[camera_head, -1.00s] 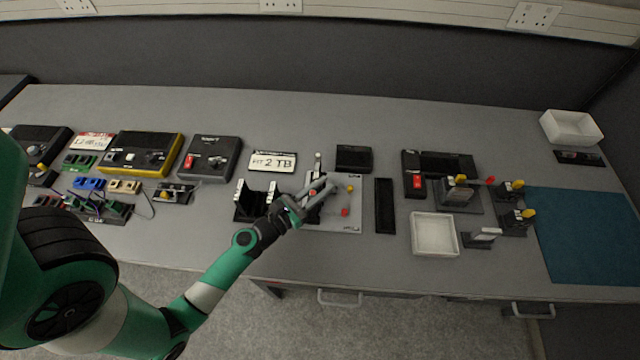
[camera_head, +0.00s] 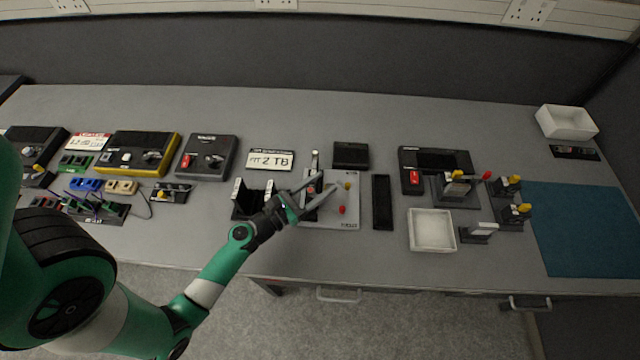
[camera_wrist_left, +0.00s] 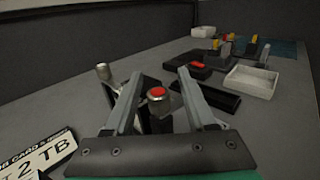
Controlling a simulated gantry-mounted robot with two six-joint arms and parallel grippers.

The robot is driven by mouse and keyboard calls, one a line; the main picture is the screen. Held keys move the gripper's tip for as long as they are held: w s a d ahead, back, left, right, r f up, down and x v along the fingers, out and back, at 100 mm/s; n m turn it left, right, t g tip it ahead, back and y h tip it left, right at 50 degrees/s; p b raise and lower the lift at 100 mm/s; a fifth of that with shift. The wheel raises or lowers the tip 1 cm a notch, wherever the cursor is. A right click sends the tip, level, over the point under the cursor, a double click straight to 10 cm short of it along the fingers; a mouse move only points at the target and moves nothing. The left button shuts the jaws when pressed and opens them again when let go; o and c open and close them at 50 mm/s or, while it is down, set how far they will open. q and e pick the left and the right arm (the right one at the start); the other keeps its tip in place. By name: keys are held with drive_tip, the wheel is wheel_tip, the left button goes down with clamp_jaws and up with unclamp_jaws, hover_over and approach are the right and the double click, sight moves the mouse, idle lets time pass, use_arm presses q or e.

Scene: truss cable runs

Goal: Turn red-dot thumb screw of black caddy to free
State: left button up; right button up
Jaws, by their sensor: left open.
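My left gripper (camera_head: 327,181) is open over the left part of a light grey plate (camera_head: 335,222). In the left wrist view, a thumb screw with a red dot on its top (camera_wrist_left: 158,93) shows between the two spread fingers, with a visible gap on each side. The red dot also shows in the head view (camera_head: 310,190). The black body below the screw (camera_wrist_left: 158,123), apparently the caddy, is mostly hidden by the gripper. A metal knob (camera_wrist_left: 103,72) stands to the left, outside the fingers. My right gripper is not in view.
A black slotted stand (camera_head: 245,204) is close on the left. A black strip (camera_head: 382,202) and a white tray (camera_head: 432,230) lie farther right.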

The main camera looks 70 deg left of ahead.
use_arm(q)
drive_tip(key=v, duration=1.1)
drive_tip(key=shift+s, duration=0.3)
drive_tip(key=shift+d, duration=0.1)
